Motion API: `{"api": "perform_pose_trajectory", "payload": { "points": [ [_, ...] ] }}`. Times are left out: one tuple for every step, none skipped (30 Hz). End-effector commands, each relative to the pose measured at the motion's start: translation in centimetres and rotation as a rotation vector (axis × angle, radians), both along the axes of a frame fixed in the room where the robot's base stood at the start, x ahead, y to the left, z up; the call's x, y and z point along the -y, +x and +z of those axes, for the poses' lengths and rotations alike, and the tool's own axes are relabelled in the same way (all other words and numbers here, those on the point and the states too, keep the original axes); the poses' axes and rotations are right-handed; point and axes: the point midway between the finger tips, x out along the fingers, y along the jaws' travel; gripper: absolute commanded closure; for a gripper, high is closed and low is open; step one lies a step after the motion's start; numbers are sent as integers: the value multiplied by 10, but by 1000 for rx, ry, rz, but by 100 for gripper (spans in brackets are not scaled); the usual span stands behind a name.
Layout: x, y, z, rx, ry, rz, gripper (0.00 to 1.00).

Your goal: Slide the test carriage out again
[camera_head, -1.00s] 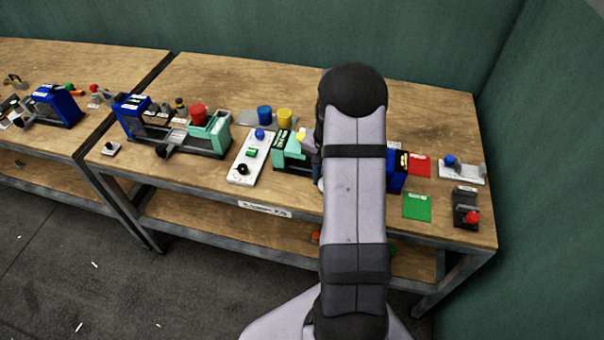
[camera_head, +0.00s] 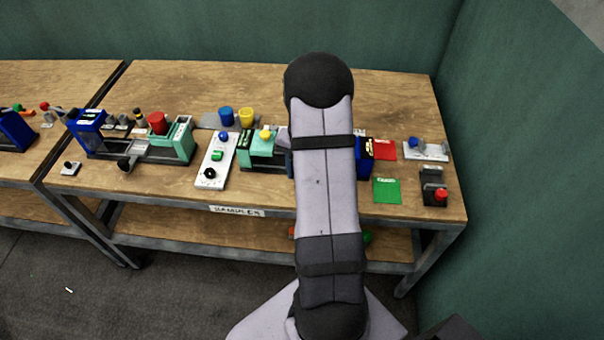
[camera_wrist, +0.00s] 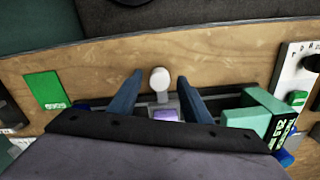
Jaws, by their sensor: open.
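The right-hand press shows a mint-green end (camera_head: 257,147) and a dark blue block (camera_head: 364,158) in the head view. My arm hides its middle, where the test carriage runs. In the wrist view a pale round knob (camera_wrist: 160,84) stands on a short stem at the carriage, with a purple piece (camera_wrist: 165,115) behind it. My gripper (camera_wrist: 159,75) is open, one blue finger on each side of the knob and stem. I see gaps on both sides. The mint-green end (camera_wrist: 250,118) lies right of the fingers in the wrist view.
A white panel (camera_head: 215,160) with knobs stands left of the press, and another press (camera_head: 150,150) beyond it. Right of my arm lie a green square (camera_head: 386,190), a red square (camera_head: 384,149) and a red-button box (camera_head: 434,188). Bare wood lies in front of the knob.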

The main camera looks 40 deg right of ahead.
Motion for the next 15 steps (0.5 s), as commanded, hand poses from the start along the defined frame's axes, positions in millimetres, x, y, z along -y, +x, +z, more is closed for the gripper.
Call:
{"api": "perform_pose_trajectory", "payload": {
  "points": [
    [1,1,4,4,-2,0,56],
    [1,1,7,4,-3,0,56],
    [1,1,11,4,-3,0,56],
    [1,1,15,4,-3,0,56],
    [1,1,19,6,-4,0,56],
    [1,1,24,6,-4,0,56],
    [1,2,29,6,-5,0,56],
    [1,1,33,6,-4,0,56],
    [1,1,39,6,-4,0,56],
    [1,1,43,6,-5,0,56],
    [1,1,47,6,-4,0,56],
    [1,1,52,6,-5,0,56],
    [1,1,55,6,-4,0,56],
    [1,1,58,6,-4,0,56],
    [1,1,61,4,-3,0,56]
  ]
}}
